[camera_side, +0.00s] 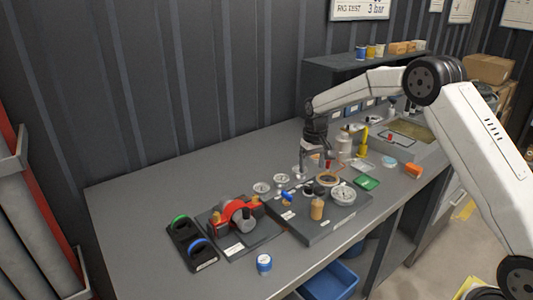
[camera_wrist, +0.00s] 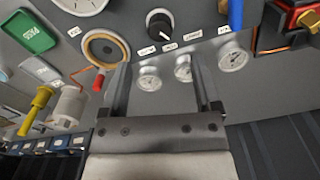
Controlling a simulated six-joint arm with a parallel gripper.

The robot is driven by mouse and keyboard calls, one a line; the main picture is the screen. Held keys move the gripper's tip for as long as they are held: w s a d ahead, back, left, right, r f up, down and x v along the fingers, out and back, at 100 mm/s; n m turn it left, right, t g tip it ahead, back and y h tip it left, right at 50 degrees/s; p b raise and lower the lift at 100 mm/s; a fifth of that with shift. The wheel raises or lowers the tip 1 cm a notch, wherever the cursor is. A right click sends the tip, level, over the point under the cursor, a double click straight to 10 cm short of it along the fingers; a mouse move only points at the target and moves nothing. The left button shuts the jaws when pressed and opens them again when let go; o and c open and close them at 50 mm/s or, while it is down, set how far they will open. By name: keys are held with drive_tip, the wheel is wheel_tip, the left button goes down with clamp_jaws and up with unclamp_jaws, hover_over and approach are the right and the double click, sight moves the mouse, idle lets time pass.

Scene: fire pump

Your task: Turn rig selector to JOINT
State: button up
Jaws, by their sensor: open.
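The rig selector is most likely the black round knob with a pale mark (camera_wrist: 158,23) on the grey rig panel, with several small white labels along one side. The label text is too small to read, so I cannot tell which position it points to. In the side view the knob is small and partly hidden among the gauges. My gripper (camera_wrist: 160,63) is open and empty, its two fingers apart, with the knob beyond the fingertips and roughly between them. In the side view my gripper (camera_side: 315,167) hangs above the back of the rig panel (camera_side: 318,232), not visibly touching anything.
A blue lever (camera_wrist: 236,14) is close by.

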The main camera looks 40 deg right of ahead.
sight(310, 186)
drive_tip(key=shift+f, duration=0.1)
drive_tip(key=shift+f, duration=3.8)
clamp_jaws()
